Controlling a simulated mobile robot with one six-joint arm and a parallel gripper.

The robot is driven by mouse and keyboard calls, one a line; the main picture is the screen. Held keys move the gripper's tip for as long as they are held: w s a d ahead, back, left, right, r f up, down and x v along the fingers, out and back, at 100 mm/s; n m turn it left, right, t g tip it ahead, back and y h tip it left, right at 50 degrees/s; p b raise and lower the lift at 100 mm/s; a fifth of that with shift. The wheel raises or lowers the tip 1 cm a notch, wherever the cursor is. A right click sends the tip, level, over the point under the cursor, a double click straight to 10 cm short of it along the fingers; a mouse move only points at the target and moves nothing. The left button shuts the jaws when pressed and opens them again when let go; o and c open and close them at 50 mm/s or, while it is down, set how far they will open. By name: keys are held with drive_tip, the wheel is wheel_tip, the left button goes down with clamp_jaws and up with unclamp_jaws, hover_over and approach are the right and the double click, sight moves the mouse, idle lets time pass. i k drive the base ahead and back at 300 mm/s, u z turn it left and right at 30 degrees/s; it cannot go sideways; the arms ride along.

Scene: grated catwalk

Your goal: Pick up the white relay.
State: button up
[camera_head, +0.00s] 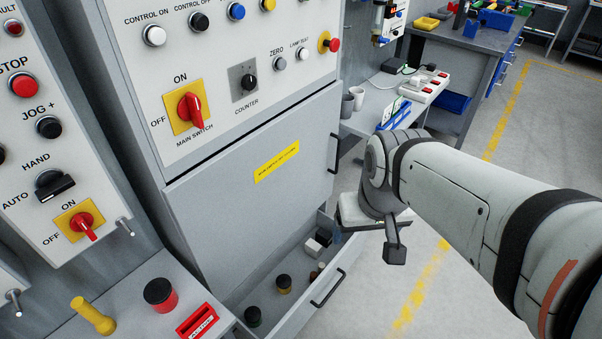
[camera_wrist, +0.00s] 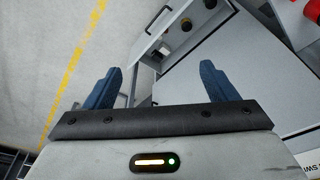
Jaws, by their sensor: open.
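The white relay (camera_head: 312,247) looks like a small pale block inside the open drawer (camera_head: 335,283), near its back right end in the head view, next to a dark block (camera_head: 323,236). The drawer (camera_wrist: 205,22) lies beyond the fingertips; I cannot clearly make out the relay there.
The drawer also holds several dark-topped round knobs (camera_head: 284,283). Its handle (camera_head: 327,289) sticks out in front. The grey cabinet (camera_head: 255,170) rises directly behind the drawer. A side table with cups (camera_head: 357,97) and a power strip (camera_head: 423,86) stands beyond. The floor at right is clear.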

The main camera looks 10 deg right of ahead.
sight(312, 247)
drive_tip(key=u, duration=3.05)
drive_tip(key=k, duration=1.4)
drive_tip(key=z, duration=2.05)
drive_tip(key=i, duration=1)
drive_tip(key=z, duration=0.1)
